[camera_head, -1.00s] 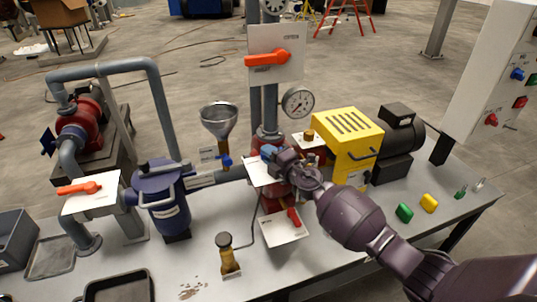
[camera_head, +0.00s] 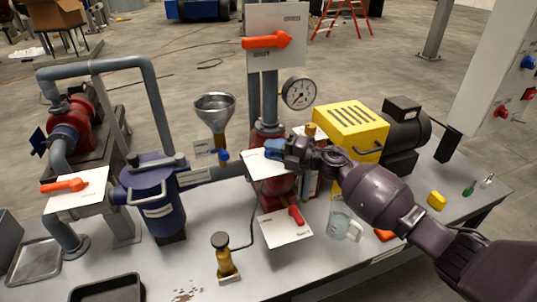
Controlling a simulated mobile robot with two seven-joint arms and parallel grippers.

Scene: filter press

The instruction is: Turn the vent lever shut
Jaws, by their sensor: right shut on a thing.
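A blue lever (camera_head: 274,147) sits at a white card (camera_head: 257,163) in front of the red vessel (camera_head: 277,188), below the gauge. My right gripper (camera_head: 287,150) is shut on this lever, reaching in from the right. The fingers hide part of the lever and its pivot, so its exact angle is hard to tell. The card's lettering is too small to read, so I cannot confirm from it that this is the vent lever. My left gripper is out of view.
A pressure gauge (camera_head: 299,92) and an orange lever (camera_head: 267,41) on a card stand above. A red lever (camera_head: 296,214) is below my gripper. A clear jug (camera_head: 340,221) stands close to my right arm. A yellow pump housing (camera_head: 349,131) is behind it.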

